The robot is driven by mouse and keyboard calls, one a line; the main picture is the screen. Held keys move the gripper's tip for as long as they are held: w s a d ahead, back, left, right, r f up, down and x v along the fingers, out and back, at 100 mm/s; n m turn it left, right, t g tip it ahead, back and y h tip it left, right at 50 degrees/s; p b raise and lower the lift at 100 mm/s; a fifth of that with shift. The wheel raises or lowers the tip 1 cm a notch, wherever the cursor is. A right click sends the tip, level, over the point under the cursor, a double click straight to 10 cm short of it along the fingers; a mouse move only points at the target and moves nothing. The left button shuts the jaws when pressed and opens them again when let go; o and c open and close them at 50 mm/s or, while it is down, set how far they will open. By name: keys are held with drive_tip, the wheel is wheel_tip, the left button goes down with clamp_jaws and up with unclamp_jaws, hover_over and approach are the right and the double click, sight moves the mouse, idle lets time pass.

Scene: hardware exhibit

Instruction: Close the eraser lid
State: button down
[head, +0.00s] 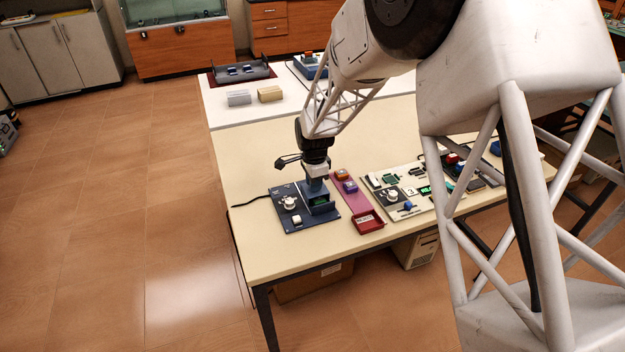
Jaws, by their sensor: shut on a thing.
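A small dark blue box, seemingly the eraser (321,208), stands at the right side of a dark blue panel on the near part of the table. A blue-grey upright piece, seemingly its lid (316,188), rises above the box, so the lid looks raised. My gripper (317,178) points down over the box and is shut on the top of this piece. The fingertips are small here, and the exact contact is hard to see. A dark green area shows at the box's front.
The blue panel (284,216) also carries a white round knob (289,203) and a small white block (296,220). The table left of the panel is mostly clear, except for a black cable.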

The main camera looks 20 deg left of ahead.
sight(318, 196)
drive_tip(key=shift+s+d, duration=1.25)
drive_tip(key=shift+d, duration=0.05)
drive_tip(key=shift+f, duration=0.1)
drive_tip(key=c, duration=1.1)
unclamp_jaws()
drive_tip(key=shift+o, duration=0.3)
drive_tip(key=shift+r, duration=0.5)
wheel_tip(318, 196, up, 7)
